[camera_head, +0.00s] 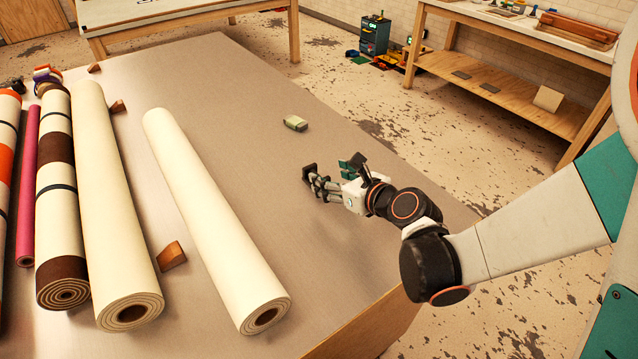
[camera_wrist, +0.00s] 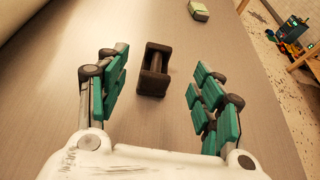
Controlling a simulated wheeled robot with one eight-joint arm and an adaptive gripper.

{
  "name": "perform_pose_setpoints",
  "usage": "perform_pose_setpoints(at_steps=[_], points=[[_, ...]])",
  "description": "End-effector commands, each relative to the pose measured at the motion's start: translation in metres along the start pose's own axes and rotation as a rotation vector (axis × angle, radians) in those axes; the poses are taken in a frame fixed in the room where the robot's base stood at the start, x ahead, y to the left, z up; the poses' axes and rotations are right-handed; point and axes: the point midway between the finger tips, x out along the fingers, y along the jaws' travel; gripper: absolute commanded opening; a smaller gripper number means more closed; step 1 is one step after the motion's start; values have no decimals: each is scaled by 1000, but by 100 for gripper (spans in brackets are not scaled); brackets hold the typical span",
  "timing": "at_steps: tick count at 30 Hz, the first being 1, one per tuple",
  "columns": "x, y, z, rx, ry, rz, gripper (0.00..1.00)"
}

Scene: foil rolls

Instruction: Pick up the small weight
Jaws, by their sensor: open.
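The small weight (camera_wrist: 154,70) is a dark brown, dumbbell-like block with two end plates joined by a narrow bar. In the wrist view it lies on the table ahead of my gripper (camera_wrist: 160,82), between the lines of the two green-padded fingers, with a gap on each side. In the head view my gripper (camera_head: 334,175) is low over the table's right part, open and empty. The weight (camera_head: 308,173) shows there as a dark piece just left of the fingers, partly hidden by them. Whether its near end is between the fingertips I cannot tell.
A pale green block (camera_head: 296,123) lies farther back on the table (camera_head: 245,95). A cream roll (camera_head: 215,220) lies left of my gripper, with more rolls (camera_head: 115,200) beyond it. Brown wedges (camera_head: 171,256) sit among them. The table's right edge is close to my arm.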

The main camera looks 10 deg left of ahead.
Motion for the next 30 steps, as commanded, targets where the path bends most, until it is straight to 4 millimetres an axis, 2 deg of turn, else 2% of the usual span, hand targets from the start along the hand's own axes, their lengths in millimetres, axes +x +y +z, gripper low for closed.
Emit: perform_pose_setpoints(at_steps=[1,6,16,25,30], points=[[12,0,-2,0,0,2,61],[40,0,-2,-1,0,1,61],[60,0,-1,-1,1,0,61],[101,2,-2,-2,0,1,61],[104,1,0,-1,0,0,61]])
